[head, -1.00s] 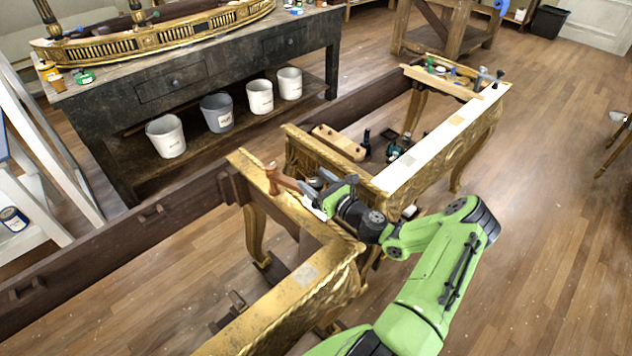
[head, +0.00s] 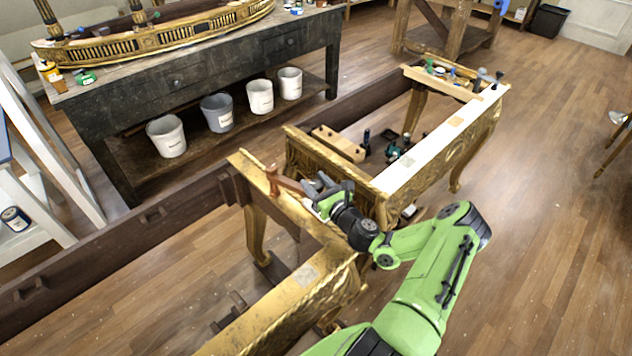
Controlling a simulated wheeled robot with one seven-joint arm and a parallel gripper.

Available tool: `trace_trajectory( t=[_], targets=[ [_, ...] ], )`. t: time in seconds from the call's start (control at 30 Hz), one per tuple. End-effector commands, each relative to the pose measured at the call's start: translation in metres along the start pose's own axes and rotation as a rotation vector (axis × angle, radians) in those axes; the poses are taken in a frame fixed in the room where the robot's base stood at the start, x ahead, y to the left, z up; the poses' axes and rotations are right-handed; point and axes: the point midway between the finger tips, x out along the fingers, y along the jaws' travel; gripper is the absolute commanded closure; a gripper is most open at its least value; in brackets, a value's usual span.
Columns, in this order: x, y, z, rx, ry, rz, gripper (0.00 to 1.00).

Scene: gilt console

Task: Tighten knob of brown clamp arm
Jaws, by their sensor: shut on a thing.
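The brown clamp arm (head: 289,184) lies near the top of the gilt console frame (head: 262,172), at the middle of the head view. Its left end stands up at the frame's edge and its right end runs to my gripper. My gripper (head: 322,188) is at that right end, beside the gap between the two gilt sections. Its fingers are shut on the brown clamp arm's end. The knob cannot be told apart, as the fingers cover that end.
A second gilt section (head: 440,145) with a pale top stands to the right. A dark workbench (head: 190,85) with several buckets below stands at the back.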

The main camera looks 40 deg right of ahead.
Motion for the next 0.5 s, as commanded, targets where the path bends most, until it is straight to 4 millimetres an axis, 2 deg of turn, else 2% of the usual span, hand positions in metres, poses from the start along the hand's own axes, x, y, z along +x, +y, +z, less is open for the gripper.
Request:
trace_trajectory(
  t=[0.13, 0.17, 0.27, 0.5],
  targets=[
    [0.0002, -0.0002, 0.0005, -0.001, -0.003, 0.001, 0.83],
    [0.0002, -0.0002, 0.0005, -0.001, -0.003, 0.001, 0.48],
    [0.0002, -0.0002, 0.0004, -0.001, -0.003, 0.001, 0.33],
    [0.0001, -0.0002, 0.0002, -0.001, -0.002, 0.002, 0.31]
  ],
)
